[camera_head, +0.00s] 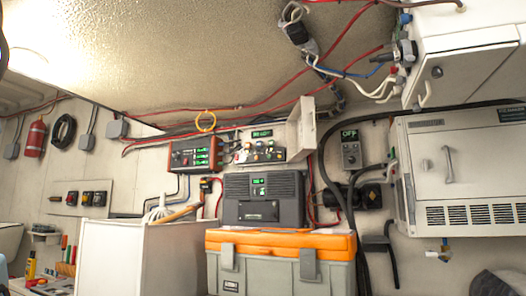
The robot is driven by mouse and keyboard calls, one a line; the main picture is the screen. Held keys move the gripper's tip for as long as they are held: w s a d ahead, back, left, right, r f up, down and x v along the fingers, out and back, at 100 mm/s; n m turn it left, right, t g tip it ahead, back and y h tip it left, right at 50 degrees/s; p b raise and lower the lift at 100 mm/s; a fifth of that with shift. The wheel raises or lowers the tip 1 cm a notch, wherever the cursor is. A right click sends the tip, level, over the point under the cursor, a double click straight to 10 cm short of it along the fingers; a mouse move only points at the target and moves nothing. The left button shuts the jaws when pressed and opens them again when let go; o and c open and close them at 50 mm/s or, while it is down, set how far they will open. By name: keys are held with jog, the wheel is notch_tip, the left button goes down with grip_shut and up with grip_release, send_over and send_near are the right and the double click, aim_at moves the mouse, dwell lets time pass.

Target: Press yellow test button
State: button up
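A small control panel (262,160) is on the back wall near the middle of the view, with a green-lit display at its top and a row of small coloured buttons and knobs. Some of these look yellowish, but they are too small for me to tell which one is the yellow test button. A pale flap or cover (301,130) stands upright at the panel's right end. My gripper is not in view, and nothing is seen touching the panel.
A grey toolbox with an orange lid (281,240) and a white box (140,257) stand in front of the wall below the panel. A red-ended display box (195,154) is left of the panel. Cables hang above; white cabinets fill the right.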

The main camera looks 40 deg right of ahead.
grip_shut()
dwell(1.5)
